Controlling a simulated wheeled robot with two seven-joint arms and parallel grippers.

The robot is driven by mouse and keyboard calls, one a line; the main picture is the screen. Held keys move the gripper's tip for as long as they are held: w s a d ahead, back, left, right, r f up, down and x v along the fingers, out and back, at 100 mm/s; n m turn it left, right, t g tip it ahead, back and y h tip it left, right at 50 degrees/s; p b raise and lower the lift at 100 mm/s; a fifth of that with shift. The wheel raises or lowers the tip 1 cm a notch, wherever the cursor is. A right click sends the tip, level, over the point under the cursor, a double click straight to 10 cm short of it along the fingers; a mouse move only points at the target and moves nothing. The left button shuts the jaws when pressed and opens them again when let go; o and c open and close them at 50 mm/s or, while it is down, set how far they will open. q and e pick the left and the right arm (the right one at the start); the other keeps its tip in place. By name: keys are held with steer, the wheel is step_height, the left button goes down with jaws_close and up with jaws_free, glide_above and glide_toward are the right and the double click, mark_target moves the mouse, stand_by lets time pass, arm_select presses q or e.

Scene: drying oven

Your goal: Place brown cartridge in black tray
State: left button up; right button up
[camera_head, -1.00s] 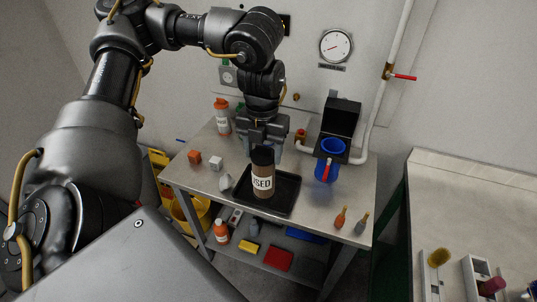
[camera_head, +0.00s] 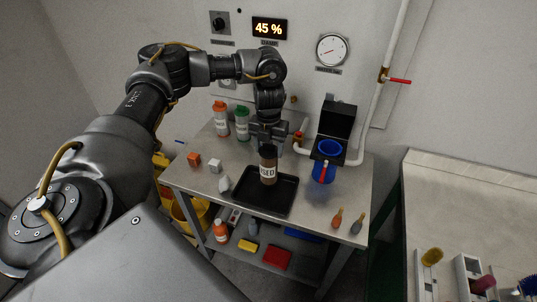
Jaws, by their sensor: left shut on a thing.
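The brown cartridge (camera_head: 268,171) has a dark top and a white label reading "USED". It is upright, over the back part of the black tray (camera_head: 262,204); I cannot tell whether its base touches the tray floor. The black tray lies flat on the grey table. My left gripper (camera_head: 268,145) points down from above and is shut on the top of the cartridge. My right gripper is not in view.
An orange-capped bottle (camera_head: 221,118) and a green-capped bottle (camera_head: 242,123) stand behind the tray. Left are an orange cube (camera_head: 194,160), a white cube (camera_head: 214,166) and a white flask (camera_head: 224,184). A blue container (camera_head: 324,171) stands right.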

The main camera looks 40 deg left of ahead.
arm_select(q)
step_height(320, 180, down, 2)
steer(key=shift+f+p, duration=0.15)
steer(key=shift+p, duration=0.15)
steer(key=shift+w+f, duration=0.1)
steer(key=shift+f, duration=0.35)
steer(key=shift+f, duration=0.1)
steer(key=o, duration=1.4)
steer(key=shift+c, duration=0.2)
